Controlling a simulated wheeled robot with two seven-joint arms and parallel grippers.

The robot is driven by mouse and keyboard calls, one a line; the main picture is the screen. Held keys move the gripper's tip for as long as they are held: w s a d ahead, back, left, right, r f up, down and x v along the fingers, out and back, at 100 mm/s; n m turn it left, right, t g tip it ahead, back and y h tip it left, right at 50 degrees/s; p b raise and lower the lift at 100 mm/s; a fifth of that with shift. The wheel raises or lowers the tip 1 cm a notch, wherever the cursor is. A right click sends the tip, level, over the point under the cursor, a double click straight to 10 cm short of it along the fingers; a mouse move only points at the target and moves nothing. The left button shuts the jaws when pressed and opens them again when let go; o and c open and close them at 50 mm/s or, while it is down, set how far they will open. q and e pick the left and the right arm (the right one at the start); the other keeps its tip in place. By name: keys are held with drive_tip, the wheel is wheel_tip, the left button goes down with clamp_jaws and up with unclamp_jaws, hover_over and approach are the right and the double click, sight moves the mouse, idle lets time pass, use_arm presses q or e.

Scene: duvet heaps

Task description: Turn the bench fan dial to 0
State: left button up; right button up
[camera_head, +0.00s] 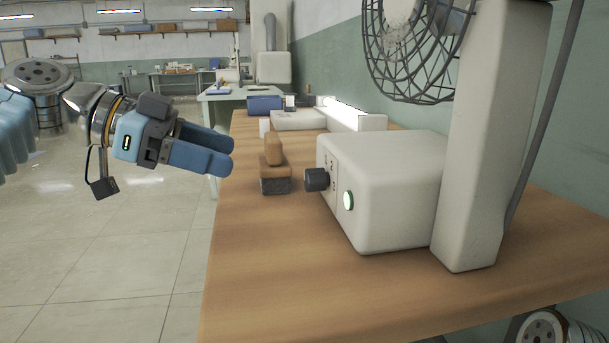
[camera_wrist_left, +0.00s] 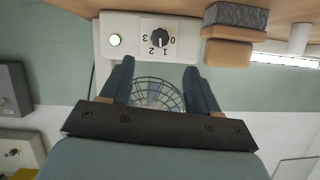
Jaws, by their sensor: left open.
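The bench fan's off-white base box (camera_head: 390,190) stands on the wooden bench. Its dark dial (camera_head: 316,179) sticks out of the left-facing panel beside a lit green button (camera_head: 348,200). In the left wrist view, upside down, the dial (camera_wrist_left: 160,38) has marks 0, 1, 2 and 3 around it; its pointer is too small to read surely. My left gripper (camera_head: 232,153) is open and empty, pointing right toward the bench, apart from the dial. Its fingertips (camera_wrist_left: 157,66) show below the panel in the wrist view. My right gripper is out of view.
A wooden brush (camera_head: 273,165) with dark bristles stands on the bench left of the dial, near the gripper. The fan's post (camera_head: 490,150) and wire cage (camera_head: 415,50) rise behind the base. The front of the bench top (camera_head: 270,270) is clear.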

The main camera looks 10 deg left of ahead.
sight(305, 180)
use_arm(q)
drive_tip(key=b+x, duration=0.1)
drive_tip(key=x, duration=1.1)
drive_tip(key=shift+f, duration=0.1)
drive_tip(key=c, duration=1)
drive_tip(key=shift+c, duration=0.2)
drive_tip(key=shift+w+n, duration=0.1)
drive_tip(key=shift+n, duration=0.2)
drive_tip(key=shift+a+n+g+p, duration=0.1)
drive_tip(key=shift+n+g+p, duration=0.7)
drive_tip(key=shift+n, duration=0.1)
drive_tip(key=shift+w+n+g+h+p, duration=0.15)
drive_tip(key=shift+n+g+h+p, duration=0.45)
drive_tip(key=shift+n, duration=0.6)
